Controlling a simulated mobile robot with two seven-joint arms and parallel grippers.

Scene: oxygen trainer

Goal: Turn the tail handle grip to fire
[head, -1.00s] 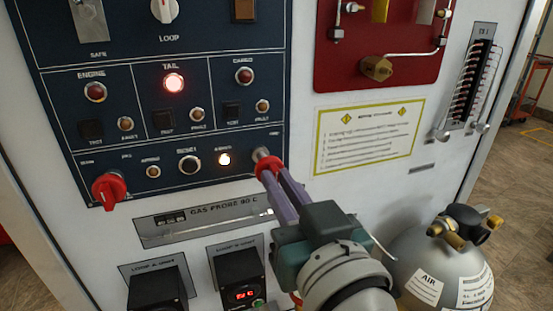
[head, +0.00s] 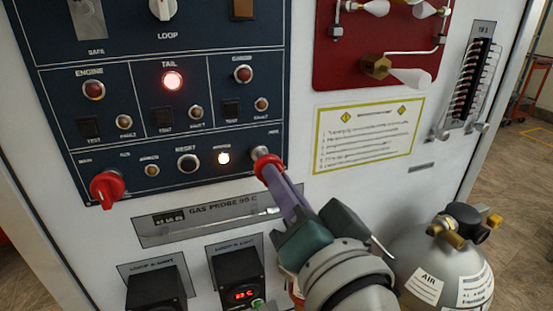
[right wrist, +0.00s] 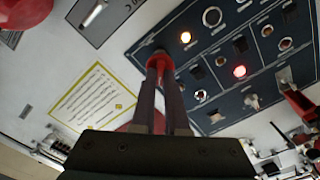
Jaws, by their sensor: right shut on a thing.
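A red handle grip (head: 267,163) sticks out at the right end of the dark blue panel's bottom row. My right gripper (head: 271,174) is shut on it, with the purple fingers seen nearly edge-on. In the right wrist view the fingers (right wrist: 160,76) close around the red grip (right wrist: 159,60), partly hiding it. A second red handle (head: 107,187) sits at the row's left end, apart from my gripper. The TAIL lamp (head: 172,81) glows red, and an amber lamp (head: 223,158) in the bottom row is lit. My left gripper is not in view.
A red board (head: 340,65) at upper right carries brass nozzles (head: 376,67) with white plumes at them. A grey AIR cylinder (head: 440,265) stands close right of my wrist. A gas probe bar (head: 190,222) and black boxes (head: 238,280) lie below the panel.

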